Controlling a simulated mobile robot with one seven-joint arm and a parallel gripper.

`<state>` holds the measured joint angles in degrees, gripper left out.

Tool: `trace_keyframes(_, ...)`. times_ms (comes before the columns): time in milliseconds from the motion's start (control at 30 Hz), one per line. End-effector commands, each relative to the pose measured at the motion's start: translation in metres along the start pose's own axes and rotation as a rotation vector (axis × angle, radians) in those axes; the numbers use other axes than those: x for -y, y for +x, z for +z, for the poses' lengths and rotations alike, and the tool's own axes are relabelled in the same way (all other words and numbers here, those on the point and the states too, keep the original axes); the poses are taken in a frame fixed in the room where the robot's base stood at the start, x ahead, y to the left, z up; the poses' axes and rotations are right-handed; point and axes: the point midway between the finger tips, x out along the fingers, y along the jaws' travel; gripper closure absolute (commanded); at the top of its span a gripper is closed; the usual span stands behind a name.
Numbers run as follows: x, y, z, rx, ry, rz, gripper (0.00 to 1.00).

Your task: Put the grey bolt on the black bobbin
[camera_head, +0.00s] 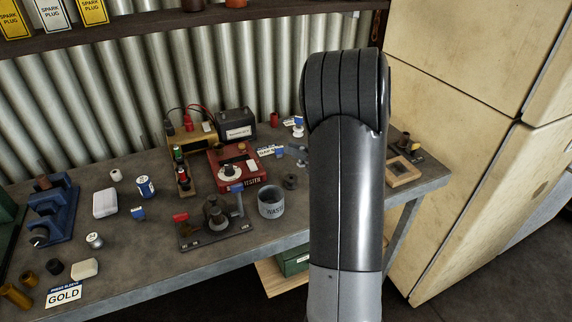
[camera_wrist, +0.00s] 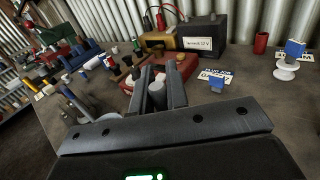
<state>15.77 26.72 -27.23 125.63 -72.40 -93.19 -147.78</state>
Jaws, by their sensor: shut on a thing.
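My gripper (camera_wrist: 160,88) shows in the wrist view with its two dark fingers closed around a grey bolt (camera_wrist: 158,97). The bolt stands roughly upright between the fingers, and its lower end is hard to make out. In the head view my arm covers most of the gripper, and the bolt cannot be made out there.
The grey waste cup (camera_head: 271,203) and a red tester (camera_head: 237,165) stand close by on the bench (camera_head: 130,252). A black battery (camera_wrist: 203,35) is behind. A white spool (camera_wrist: 287,70) is at the right. A cream cabinet (camera_head: 470,90) stands beyond the bench's right end.

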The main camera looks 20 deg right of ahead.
Motion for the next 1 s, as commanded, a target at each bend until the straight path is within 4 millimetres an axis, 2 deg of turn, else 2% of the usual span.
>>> trace_keyframes(100, -0.004, 0.02, -0.012, -0.001, 0.001, 0.002, 1.0)
trace_keyframes(233, -0.005, 0.029, -0.018, 0.0, 0.0, 0.0, 1.0)
trace_keyframes(367, -0.005, 0.031, -0.024, -0.001, 0.0, -0.001, 1.0)
trace_keyframes(633, -0.005, 0.031, -0.057, -0.002, 0.001, -0.001, 1.0)
trace_keyframes(1000, -0.005, 0.03, -0.06, 0.0, -0.002, -0.001, 1.0)
